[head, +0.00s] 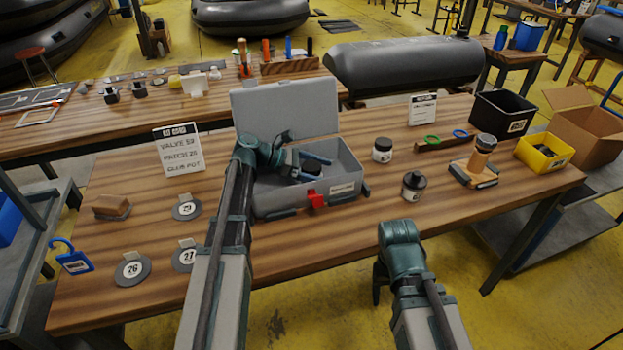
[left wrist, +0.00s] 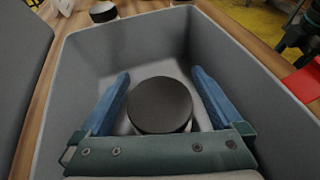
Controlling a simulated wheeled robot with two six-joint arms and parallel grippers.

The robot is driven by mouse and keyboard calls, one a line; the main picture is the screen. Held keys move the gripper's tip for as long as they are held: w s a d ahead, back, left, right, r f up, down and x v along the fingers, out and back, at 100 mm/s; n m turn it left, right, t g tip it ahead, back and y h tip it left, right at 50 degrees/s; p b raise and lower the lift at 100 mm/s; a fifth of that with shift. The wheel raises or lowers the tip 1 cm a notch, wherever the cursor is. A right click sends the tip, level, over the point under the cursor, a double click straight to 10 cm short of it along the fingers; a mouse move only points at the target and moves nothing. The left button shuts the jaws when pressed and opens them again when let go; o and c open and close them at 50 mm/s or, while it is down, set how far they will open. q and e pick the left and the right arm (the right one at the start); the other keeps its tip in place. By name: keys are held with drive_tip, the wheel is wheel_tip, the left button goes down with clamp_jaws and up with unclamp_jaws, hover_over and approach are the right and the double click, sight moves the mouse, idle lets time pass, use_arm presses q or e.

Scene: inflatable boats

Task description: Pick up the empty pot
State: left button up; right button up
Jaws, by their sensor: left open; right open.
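A pot with a round black lid (left wrist: 160,105) stands inside the grey case (left wrist: 225,45), between the two blue fingers of my left gripper (left wrist: 158,95). The gap on each side looks clear, so the fingers are around it and not closed on it. In the head view, my left gripper (head: 320,170) reaches into the open case (head: 262,198), partly hiding this pot. A white pot with a black lid (head: 383,151) and a dark-lidded pot (head: 413,186) stand right of the case. I cannot tell which pot is empty. My right gripper (head: 378,288) hangs before the table's front edge, empty.
A sign (head: 178,150) reading valve, patch and glue pot stands left of the case. Numbered grey discs (head: 132,268) and a blue padlock-shaped tag (head: 73,260) lie front left. A black bin (head: 500,112) and yellow bin (head: 545,152) stand right. The table's front centre is clear.

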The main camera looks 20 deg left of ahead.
use_arm(q)
drive_tip(key=c, duration=1.4)
drive_tip(key=shift+c, duration=0.2)
drive_tip(key=shift+r, duration=0.1)
wheel_tip(320, 180, up, 10)
drive_tip(key=p, duration=1)
